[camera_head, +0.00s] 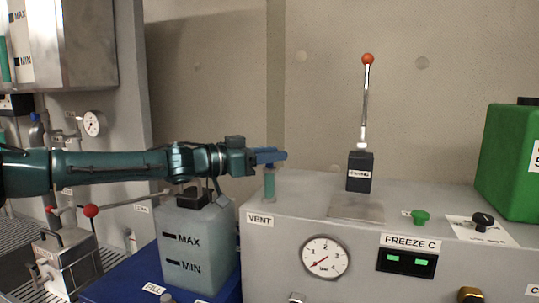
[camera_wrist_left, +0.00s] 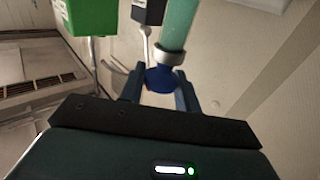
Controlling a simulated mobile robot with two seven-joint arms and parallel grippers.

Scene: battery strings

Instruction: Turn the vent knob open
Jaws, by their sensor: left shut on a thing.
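The vent knob (camera_wrist_left: 160,77) is blue and sits at the end of a green pipe with a metal collar in the left wrist view. The green pipe (camera_head: 269,184) stands upright on the left end of the grey cabinet, above the VENT label (camera_head: 261,219). My left gripper (camera_head: 271,156) reaches in level from the left at the top of this pipe. Its fingers are shut on the vent knob, one on each side. The fingers hide most of the knob in the head view, so its turn angle cannot be told. My right gripper is not in view.
A lever with an orange ball (camera_head: 368,60) stands on the grey cabinet (camera_head: 300,205). A pressure gauge (camera_head: 325,257), a green knob (camera_head: 420,217) and a green canister (camera_head: 510,160) are to the right. A MAX/MIN tank (camera_head: 196,245) and a red-ball lever (camera_head: 90,211) lie below my left arm.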

